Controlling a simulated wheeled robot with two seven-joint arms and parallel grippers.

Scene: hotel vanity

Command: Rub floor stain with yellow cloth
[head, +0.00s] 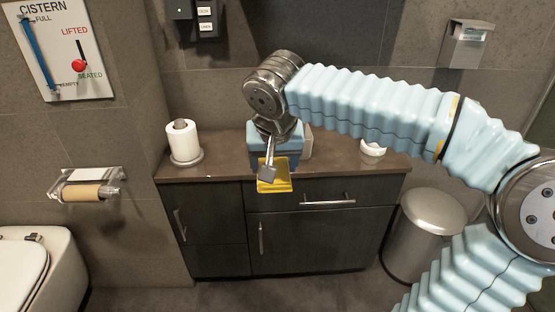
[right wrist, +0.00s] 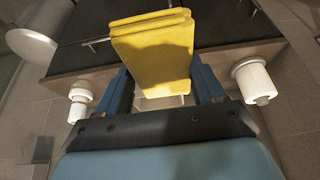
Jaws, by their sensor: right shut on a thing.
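The yellow cloth (head: 274,187) is a folded, flat pad at the front edge of the vanity counter. It fills the upper middle of the right wrist view (right wrist: 152,50). My right gripper (head: 267,172) is shut on the cloth and holds it from above, with a blue finger on each side of it in the right wrist view. I cannot tell whether the cloth touches the counter. My left gripper is not in view. No stain can be made out on the visible strip of floor (head: 300,290).
The brown counter (head: 220,170) has dark cabinets and handles (head: 327,202) below. A paper roll on a stand (head: 183,141) is left of my gripper. A metal bin (head: 423,232) stands right of the cabinet. A toilet (head: 35,268) is at lower left. Floor shows along the bottom.

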